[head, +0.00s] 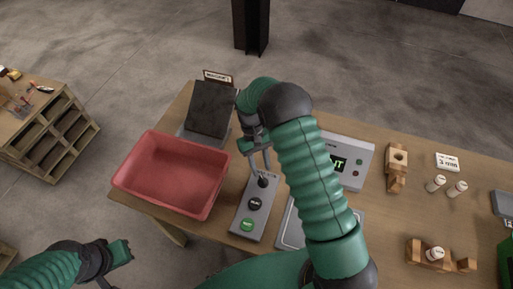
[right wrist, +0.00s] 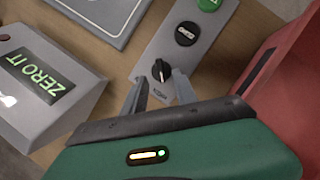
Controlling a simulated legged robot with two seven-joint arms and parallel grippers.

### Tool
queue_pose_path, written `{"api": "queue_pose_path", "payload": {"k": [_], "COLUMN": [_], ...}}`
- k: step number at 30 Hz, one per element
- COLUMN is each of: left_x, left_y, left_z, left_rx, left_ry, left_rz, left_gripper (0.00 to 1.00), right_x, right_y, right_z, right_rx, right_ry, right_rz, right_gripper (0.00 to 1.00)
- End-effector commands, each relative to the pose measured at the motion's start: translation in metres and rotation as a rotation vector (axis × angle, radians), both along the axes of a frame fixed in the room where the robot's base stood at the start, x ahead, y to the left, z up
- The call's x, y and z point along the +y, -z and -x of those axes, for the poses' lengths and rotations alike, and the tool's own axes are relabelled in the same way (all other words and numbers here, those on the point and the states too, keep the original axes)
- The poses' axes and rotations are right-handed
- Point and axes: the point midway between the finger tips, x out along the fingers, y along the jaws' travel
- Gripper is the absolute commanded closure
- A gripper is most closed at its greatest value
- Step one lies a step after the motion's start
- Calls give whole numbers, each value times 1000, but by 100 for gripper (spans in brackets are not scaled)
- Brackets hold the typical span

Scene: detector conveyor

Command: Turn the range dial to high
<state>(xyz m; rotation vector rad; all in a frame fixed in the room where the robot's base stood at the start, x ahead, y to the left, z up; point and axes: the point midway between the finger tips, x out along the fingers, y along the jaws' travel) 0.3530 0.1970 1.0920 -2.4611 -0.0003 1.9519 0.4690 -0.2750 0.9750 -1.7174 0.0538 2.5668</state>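The range dial is a black knob with a pale pointer line on a grey control box (head: 240,222). It shows in the head view (head: 263,182) and in the right wrist view (right wrist: 161,70). Below it in the head view the box carries a black button (head: 255,204) and a green button (head: 247,224). My right gripper (head: 261,168) is open, its two fingertips just short of the dial, one toward each side; I cannot tell whether they touch it. The dial's scale lettering is too small to read. My left gripper (head: 118,268) is at the lower left, away from the box.
A red bin (head: 172,174) stands left of the control box. A display unit reading "ZERO IT" (right wrist: 45,85) stands on its other side, partly behind my right arm in the head view. Wooden holders (head: 396,168) and white bottles (head: 457,188) stand at the right.

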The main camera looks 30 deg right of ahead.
Motion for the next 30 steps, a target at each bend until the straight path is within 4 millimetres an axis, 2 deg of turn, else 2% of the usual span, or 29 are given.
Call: {"api": "queue_pose_path", "payload": {"k": [1,6,12,17,30], "left_x": [0,0,0,0,0], "left_y": [7,17,21,21,21], "left_z": [0,0,0,0,0], "left_rx": [0,0,0,0,0], "left_ry": [0,0,0,0,0], "left_rz": [0,0,0,0,0], "left_gripper": [100,100,100,100,100], "right_x": [-1,-2,-3,-4,-3], "right_y": [-10,-56,-96,-106,-107], "right_z": [-8,-27,-43,-47,-46], "right_rx": [-7,-6,-3,-1,-5], "right_ry": [0,0,-1,-1,-1], "right_rz": [1,1,1,0,1], "right_gripper": [65,65,65,65,65]}}
